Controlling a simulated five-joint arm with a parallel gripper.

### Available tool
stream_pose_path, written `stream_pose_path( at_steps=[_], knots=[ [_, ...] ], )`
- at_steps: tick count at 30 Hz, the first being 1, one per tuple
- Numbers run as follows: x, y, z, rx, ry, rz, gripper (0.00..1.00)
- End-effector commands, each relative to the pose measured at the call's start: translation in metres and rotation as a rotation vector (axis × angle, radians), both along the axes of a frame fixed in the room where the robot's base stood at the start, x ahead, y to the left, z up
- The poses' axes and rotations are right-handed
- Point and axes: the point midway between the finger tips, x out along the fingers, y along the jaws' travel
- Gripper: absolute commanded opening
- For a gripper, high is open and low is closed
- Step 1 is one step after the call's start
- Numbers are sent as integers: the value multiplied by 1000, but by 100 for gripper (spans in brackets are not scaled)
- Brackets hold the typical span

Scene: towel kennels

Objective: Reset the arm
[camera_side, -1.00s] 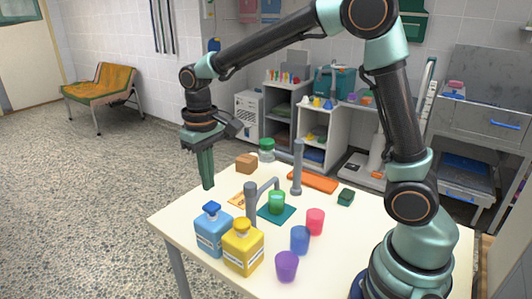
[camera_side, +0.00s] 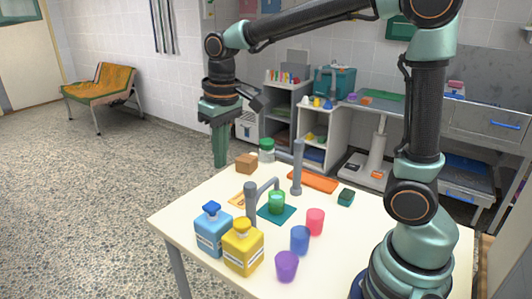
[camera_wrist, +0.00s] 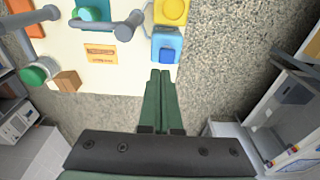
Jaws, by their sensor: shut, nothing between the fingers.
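My gripper (camera_side: 220,146) is shut with nothing between its green fingers. In the side view it hangs pointing down, high at the far left edge of the table (camera_side: 345,240), apart from everything. In the wrist view the closed fingers (camera_wrist: 160,75) reach up the middle over the speckled floor, beside the table edge. The arm is raised, its upper link crossing the top of the side view.
On the table stand blue (camera_side: 212,232) and yellow bottles (camera_side: 243,246), a green cup (camera_side: 277,202) on a teal mat, red (camera_side: 315,221), blue (camera_side: 300,240) and purple cups (camera_side: 286,266), grey posts (camera_side: 297,168), a brown block (camera_side: 246,163) and a green-lidded jar (camera_side: 267,150).

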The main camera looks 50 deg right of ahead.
Motion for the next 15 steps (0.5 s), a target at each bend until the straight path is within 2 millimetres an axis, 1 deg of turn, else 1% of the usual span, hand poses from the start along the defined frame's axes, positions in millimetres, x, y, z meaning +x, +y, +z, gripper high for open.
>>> stream_pose_path(
  at_steps=[1,6,10,15],
  knots=[
    [-10,-6,8,3,-38,-2,0],
    [-41,-21,21,6,-147,-2,0],
    [-65,-32,24,3,-231,-4,0],
    [-89,-42,21,-5,-322,-4,0]
  ],
)
